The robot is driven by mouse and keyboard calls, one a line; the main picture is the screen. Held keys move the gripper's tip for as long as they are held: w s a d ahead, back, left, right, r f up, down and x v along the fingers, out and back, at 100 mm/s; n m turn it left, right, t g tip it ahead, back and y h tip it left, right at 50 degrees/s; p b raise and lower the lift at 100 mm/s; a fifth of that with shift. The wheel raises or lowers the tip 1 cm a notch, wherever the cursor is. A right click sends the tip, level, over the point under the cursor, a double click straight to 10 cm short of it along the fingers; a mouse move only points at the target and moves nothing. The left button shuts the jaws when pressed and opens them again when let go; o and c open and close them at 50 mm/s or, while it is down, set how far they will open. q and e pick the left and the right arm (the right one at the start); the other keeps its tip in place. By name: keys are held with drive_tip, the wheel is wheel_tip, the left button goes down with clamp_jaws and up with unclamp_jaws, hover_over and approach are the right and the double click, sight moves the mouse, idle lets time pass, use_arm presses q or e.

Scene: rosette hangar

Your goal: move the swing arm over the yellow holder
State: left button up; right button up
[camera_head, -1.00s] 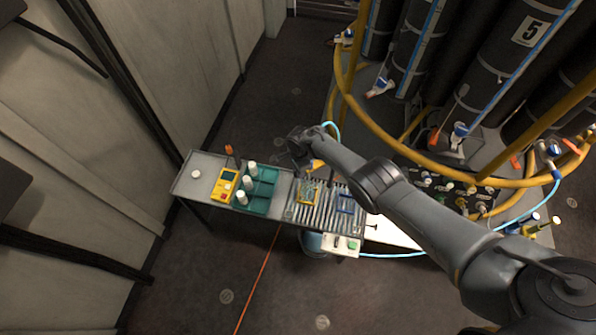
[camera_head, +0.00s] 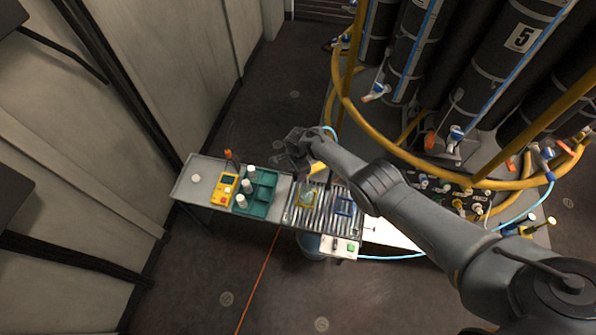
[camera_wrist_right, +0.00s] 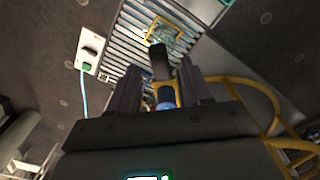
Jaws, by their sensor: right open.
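The yellow holder (camera_head: 306,198) sits on the slatted rack, beside a blue holder (camera_head: 345,206). The yellow holder also shows at the top of the right wrist view (camera_wrist_right: 168,32). A yellow piece (camera_head: 317,168), possibly part of the swing arm, shows at the rack's far edge, partly hidden by my right gripper (camera_head: 297,163). In the right wrist view, a dark upright handle (camera_wrist_right: 160,62) with yellow below it stands between the open fingers of my right gripper (camera_wrist_right: 160,80). I cannot tell whether the fingers touch it. My left gripper is not in view.
A teal tray (camera_head: 264,192) with white-capped bottles and a yellow device (camera_head: 224,190) stand on the bench left of the rack. A control box with a green button (camera_head: 350,247) is at the front. Yellow rails (camera_head: 430,178) and black cylinders crowd the right.

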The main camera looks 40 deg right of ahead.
wheel_tip(320, 180, up, 9)
drive_tip(key=p, duration=0.5)
drive_tip(key=shift+p, duration=0.3)
drive_tip(key=shift+f, duration=0.1)
